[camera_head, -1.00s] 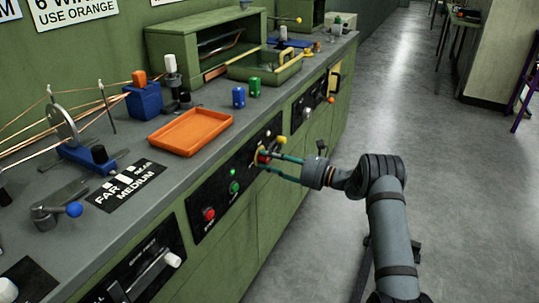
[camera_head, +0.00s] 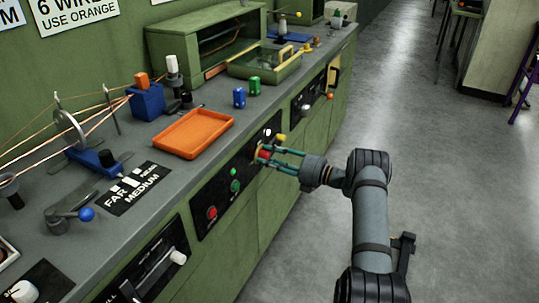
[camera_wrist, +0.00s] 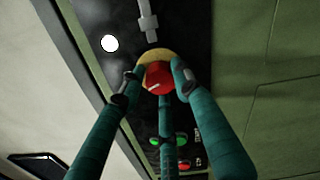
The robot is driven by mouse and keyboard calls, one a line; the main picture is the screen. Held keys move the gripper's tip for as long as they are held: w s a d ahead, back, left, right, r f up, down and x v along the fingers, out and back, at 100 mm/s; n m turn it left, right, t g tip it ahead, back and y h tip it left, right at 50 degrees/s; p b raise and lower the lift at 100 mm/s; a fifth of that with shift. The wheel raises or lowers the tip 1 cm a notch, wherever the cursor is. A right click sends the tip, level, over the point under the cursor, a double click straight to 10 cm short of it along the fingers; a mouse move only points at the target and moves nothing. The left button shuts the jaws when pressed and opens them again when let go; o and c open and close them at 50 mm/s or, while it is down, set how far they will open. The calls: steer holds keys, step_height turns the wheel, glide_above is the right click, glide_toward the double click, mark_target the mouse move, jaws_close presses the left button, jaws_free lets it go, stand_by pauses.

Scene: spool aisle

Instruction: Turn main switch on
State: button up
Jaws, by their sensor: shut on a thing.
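The main switch appears to be the red rotary knob with a pale line on a yellow round base (camera_wrist: 158,76) in the wrist view. In the head view it shows as a small red and yellow spot (camera_head: 264,154) on the black front panel, partly hidden by fingers. My gripper (camera_wrist: 156,84) has teal fingers with dark tips around the knob, one on each side and one below in the picture. It is shut on the knob. In the head view my gripper (camera_head: 270,157) reaches the panel from the right.
Green buttons (camera_head: 235,186) and a red button (camera_head: 211,212) sit left of the switch. A white lamp (camera_wrist: 109,43) glows near it. An orange tray (camera_head: 193,134) and a blue-knobbed crank (camera_head: 86,214) are on the bench above. The aisle floor (camera_head: 430,180) is clear at right.

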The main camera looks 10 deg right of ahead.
steer(key=shift+m+p, duration=0.3)
steer(key=shift+m, duration=1.6)
steer(key=o, duration=1)
steer(key=shift+o, duration=0.7)
steer(key=v, duration=1.2)
